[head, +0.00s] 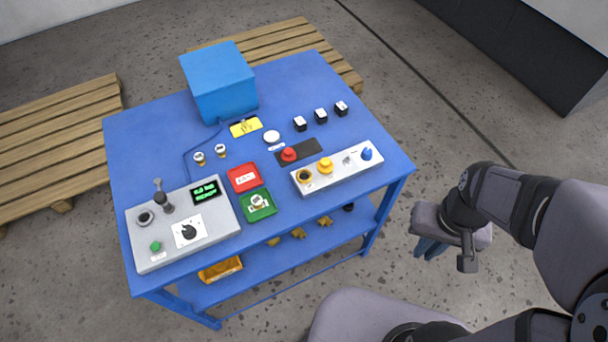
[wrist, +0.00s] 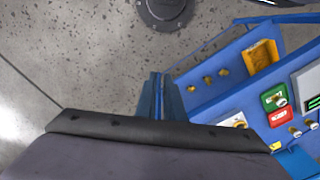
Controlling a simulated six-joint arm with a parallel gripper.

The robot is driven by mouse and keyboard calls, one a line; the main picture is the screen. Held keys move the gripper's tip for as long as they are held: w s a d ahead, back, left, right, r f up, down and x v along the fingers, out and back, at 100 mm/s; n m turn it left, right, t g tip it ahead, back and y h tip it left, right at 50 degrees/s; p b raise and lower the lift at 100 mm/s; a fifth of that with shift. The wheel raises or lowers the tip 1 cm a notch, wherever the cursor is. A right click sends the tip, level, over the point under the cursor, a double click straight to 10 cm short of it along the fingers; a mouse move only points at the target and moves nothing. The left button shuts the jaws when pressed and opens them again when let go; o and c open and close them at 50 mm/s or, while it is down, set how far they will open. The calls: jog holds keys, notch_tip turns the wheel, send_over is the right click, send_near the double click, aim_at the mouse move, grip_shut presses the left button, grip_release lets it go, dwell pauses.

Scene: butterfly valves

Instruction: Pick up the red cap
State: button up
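The red cap (head: 289,154) sits on a dark flat plate (head: 312,151) on the blue table, behind the grey valve block, in the head view. I cannot make it out in the wrist view. My gripper (head: 430,249) hangs over the floor to the right of the table, well apart from the cap. Its blue fingers also show in the wrist view (wrist: 162,97), close together with no clear gap and nothing between them.
The blue table (head: 140,130) holds a valve block (head: 338,168) with yellow and blue caps, a control box (head: 160,245), red (head: 232,186) and green (head: 247,214) trays, several black-and-white blocks and a tall blue box (head: 218,85). Wooden pallets (head: 60,140) lie behind.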

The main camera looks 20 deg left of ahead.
jog(key=o, duration=0.8)
jog(key=w+a+f+b, duration=0.2)
jog(key=w+a+b, duration=0.2)
jog(key=w, duration=0.5)
jog(key=t+b, duration=0.5)
jog(key=b, duration=0.7)
send_near(288, 151)
jog(key=w, duration=0.1)
jog(key=shift+w+d+f+g+p, duration=0.15)
jog(key=shift+w+f+p, duration=0.1)
jog(key=shift+f, duration=0.4)
jog(key=shift+w+d+f+g+p, duration=0.15)
jog(key=shift+w+f+p, duration=0.1)
jog(key=shift+f, duration=0.45)
jog(key=shift+a+p+x, duration=0.15)
jog(key=shift+p+x, duration=0.4)
jog(key=shift+x, duration=0.75)
jog(key=shift+a+p+x, duration=0.15)
jog(key=shift+p+x, duration=0.4)
jog(key=shift+x, duration=0.7)
